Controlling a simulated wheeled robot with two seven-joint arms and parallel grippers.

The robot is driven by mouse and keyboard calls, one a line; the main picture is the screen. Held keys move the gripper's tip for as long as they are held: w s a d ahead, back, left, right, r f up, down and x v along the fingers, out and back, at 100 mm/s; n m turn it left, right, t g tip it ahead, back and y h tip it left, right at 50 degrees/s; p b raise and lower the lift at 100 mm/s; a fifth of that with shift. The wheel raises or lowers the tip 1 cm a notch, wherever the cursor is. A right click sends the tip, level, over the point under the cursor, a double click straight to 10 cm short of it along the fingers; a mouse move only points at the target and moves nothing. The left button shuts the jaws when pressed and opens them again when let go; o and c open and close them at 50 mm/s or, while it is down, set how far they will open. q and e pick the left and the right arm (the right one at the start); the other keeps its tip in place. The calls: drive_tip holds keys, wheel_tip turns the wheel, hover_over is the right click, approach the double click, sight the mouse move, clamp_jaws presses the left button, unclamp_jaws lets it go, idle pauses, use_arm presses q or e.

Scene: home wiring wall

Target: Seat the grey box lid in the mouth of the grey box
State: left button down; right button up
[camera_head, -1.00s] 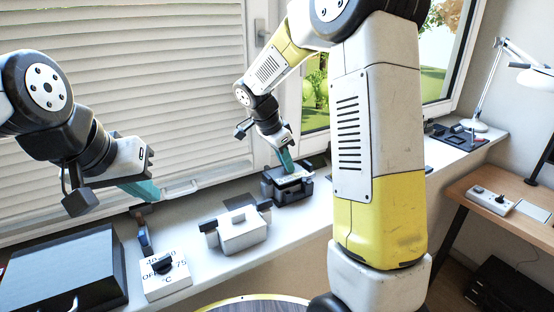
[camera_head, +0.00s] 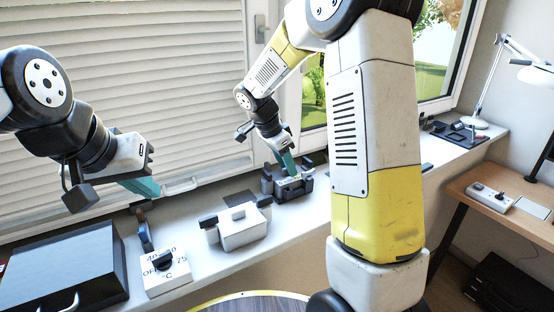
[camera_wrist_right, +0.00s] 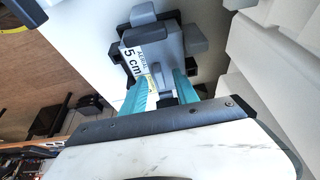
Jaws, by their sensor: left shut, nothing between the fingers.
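The grey box (camera_head: 292,192) sits on the white sill below the window, with dark blocks at its sides. It also shows in the right wrist view (camera_wrist_right: 168,42). The grey box lid (camera_wrist_right: 152,80) appears to be the piece with the "5 cm" label at the top of the box. My right gripper (camera_head: 290,170) reaches down onto it. In the wrist view its teal fingers (camera_wrist_right: 163,86) stand on both sides of this piece and a dark part. Whether the lid is fully down is hidden. My left gripper (camera_head: 148,190) is shut and empty above the sill at the left.
A whitish box (camera_head: 240,228) with dark side blocks stands left of the grey box. A dial block (camera_head: 165,272) and a large black box (camera_head: 62,268) are further left. The window blind (camera_head: 120,90) is close behind. A desk (camera_head: 500,195) stands at the right.

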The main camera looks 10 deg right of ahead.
sight(277, 177)
drive_tip(key=shift+r, duration=0.1)
drive_tip(key=v, duration=0.7)
drive_tip(key=shift+r, duration=0.3)
drive_tip(key=shift+a, duration=0.15)
drive_tip(key=s+r+n+t+y, duration=0.2)
drive_tip(key=s+n, duration=0.5)
drive_tip(key=s, duration=0.4)
drive_tip(key=s+d+r+n+t+y, duration=0.1)
drive_tip(key=s+r+n+t+y, duration=0.1)
drive_tip(key=s+n, duration=0.5)
drive_tip(key=s+r+y, duration=0.1)
drive_tip(key=s+y, duration=0.1)
drive_tip(key=s, duration=0.3)
drive_tip(key=shift+r+n+t, duration=0.25)
drive_tip(key=shift+n+t, duration=0.05)
